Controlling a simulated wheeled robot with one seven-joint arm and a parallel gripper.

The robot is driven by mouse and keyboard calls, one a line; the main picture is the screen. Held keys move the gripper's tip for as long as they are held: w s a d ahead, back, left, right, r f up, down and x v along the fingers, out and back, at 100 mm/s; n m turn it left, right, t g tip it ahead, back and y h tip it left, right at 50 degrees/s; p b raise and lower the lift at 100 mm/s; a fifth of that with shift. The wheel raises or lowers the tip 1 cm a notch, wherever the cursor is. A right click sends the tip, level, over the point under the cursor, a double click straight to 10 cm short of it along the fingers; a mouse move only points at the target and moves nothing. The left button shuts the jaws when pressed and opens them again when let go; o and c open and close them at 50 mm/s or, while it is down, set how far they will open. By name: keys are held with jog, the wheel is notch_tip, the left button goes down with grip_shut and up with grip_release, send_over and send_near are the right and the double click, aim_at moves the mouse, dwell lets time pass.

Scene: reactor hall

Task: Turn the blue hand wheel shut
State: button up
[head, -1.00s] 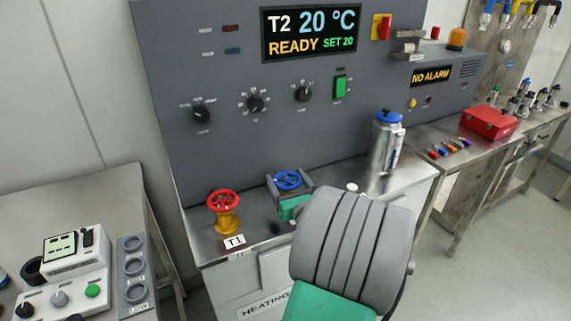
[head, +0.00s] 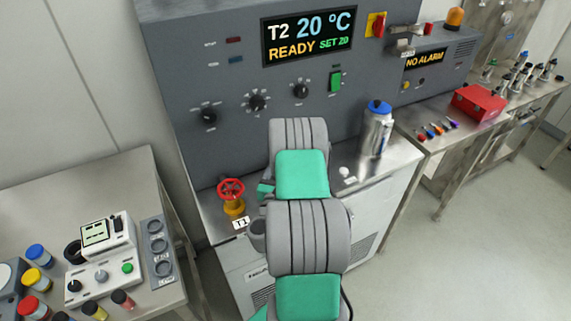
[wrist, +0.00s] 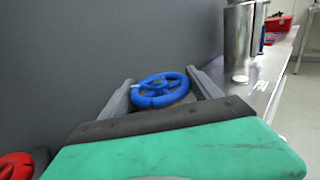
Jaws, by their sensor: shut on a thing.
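The blue hand wheel (wrist: 150,102) shows in the wrist view between the two grey fingers of my gripper (wrist: 161,84). The fingers are shut on its rim, one at the left and one at the right. My green and dark grey gripper body hides what is below the wheel. In the head view my arm hides the blue wheel and nearly all of the gripper.
A red hand wheel (head: 231,189) on a yellow valve stands just left, behind the T1 label (head: 241,223). A steel flask with a blue cap (head: 376,130) stands to the right. The grey panel (head: 190,95) rises close behind.

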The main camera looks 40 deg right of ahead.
jog(key=shift+w+r+m+g+h, duration=0.1)
jog(key=shift+r+m+g+h, duration=0.05)
jog(key=shift+m+g+h, duration=0.2)
jog(key=o, duration=1.4)
jog(key=shift+c, duration=0.2)
jog(key=shift+r, duration=0.35)
notch_tip(320, 180, up, 3)
jog(key=shift+p, duration=0.6)
jog(key=s+a+r, duration=0.1)
jog(key=s+r, duration=0.1)
jog(key=r, duration=0.1)
jog(key=s+a+r, duration=0.1)
jog(key=r, duration=0.1)
jog(key=shift+s+a, duration=0.3)
jog(key=shift+s, duration=0.05)
jog(key=s+a+r, duration=0.4)
jog(key=s+a, duration=0.1)
jog(key=s, duration=0.2)
jog(key=shift+s+a, duration=0.25)
jog(key=shift+s, duration=0.15)
